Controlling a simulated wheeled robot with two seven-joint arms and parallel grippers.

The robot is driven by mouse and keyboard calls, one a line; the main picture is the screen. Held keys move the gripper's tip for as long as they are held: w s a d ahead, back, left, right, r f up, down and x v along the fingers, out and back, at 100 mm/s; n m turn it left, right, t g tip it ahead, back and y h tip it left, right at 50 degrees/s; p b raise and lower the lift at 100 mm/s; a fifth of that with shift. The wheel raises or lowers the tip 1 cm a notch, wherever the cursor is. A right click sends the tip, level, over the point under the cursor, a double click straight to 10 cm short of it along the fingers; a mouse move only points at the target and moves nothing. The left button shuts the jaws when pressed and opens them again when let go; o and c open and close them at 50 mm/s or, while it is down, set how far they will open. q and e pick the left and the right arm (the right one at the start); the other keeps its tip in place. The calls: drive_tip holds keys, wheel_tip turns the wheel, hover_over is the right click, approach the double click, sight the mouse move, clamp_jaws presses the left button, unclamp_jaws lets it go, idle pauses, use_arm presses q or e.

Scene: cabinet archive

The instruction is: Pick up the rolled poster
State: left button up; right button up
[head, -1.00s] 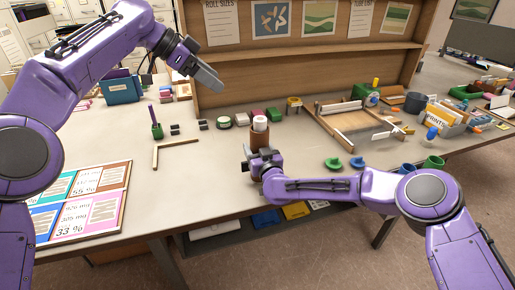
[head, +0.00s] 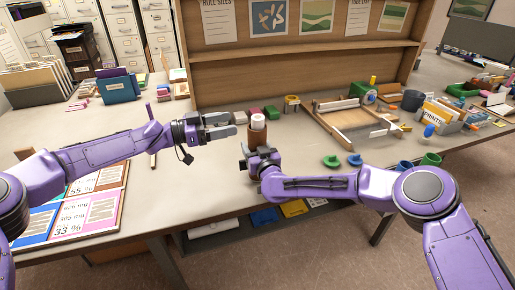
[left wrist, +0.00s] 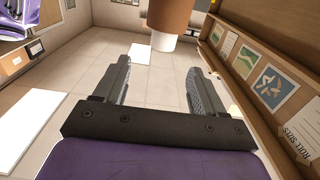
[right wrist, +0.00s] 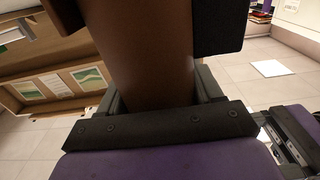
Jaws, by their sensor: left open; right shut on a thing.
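The rolled poster (head: 258,121) is a white roll standing upright out of the top of a brown tube (head: 257,135). My right gripper (head: 257,156) is shut on the brown tube, which fills the middle of the right wrist view (right wrist: 145,50). My left gripper (head: 229,124) is open and empty just left of the poster, its fingers pointing towards it. In the left wrist view the white poster end (left wrist: 160,43) and the tube (left wrist: 172,18) show at the top, beyond the open fingers. The tube's lower part is hidden by my right gripper in the head view.
A wooden shelf (head: 300,70) stands behind. Small pink and green blocks (head: 262,112) sit behind the tube. A price board (head: 80,205) lies at the left front. The front middle of the table is clear.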

sight(258, 117)
use_arm(q)
drive_tip(key=x, duration=1)
drive_tip(key=shift+w+d+f, duration=0.15)
drive_tip(key=shift+w+f, duration=0.1)
drive_tip(key=shift+w, duration=0.1)
drive_tip(key=c, duration=0.4)
clamp_jaws()
wheel_tip(258, 117, up, 24)
idle(0.6)
